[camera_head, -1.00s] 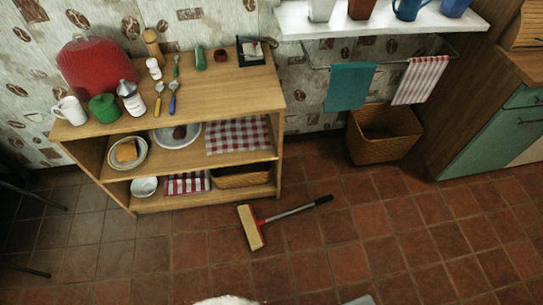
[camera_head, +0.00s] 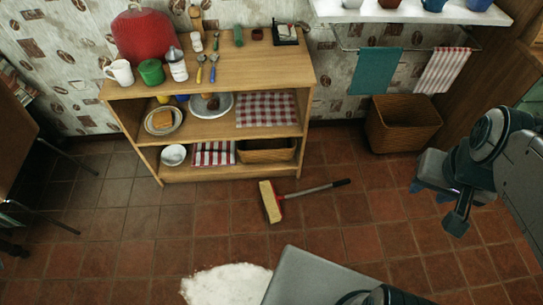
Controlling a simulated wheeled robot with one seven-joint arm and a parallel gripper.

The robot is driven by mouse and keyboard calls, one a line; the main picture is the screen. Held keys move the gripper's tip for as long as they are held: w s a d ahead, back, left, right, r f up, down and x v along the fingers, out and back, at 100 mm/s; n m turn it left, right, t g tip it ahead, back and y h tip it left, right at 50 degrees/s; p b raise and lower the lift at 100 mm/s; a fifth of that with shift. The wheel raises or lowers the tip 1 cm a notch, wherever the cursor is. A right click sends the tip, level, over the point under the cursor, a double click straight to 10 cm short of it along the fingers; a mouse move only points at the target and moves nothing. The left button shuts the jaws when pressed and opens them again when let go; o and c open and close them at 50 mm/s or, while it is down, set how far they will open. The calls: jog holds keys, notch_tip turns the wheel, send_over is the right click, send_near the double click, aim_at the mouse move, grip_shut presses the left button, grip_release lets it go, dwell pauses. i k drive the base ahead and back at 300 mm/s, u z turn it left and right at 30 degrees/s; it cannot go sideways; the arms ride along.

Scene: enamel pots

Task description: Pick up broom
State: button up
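The broom (camera_head: 305,190) lies on the tiled floor in front of the wooden shelf. It has a yellowish head with red trim at the left and a grey handle with a black grip end pointing right. My gripper (camera_head: 437,207) is in view at the right of the picture, above the floor. Its two dark fingers are apart and nothing shows between them. It is to the right of the broom's handle end and does not touch it.
A wooden shelf (camera_head: 225,82) with dishes and jars stands behind the broom. A wicker basket (camera_head: 402,125) stands by the wall. A white heap (camera_head: 226,285) lies on the floor in front. Chair legs (camera_head: 55,215) are at the left. The floor around the broom is clear.

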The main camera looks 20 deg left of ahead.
aim_at(275, 215)
jog(key=u, duration=0.95)
jog(key=i, duration=1)
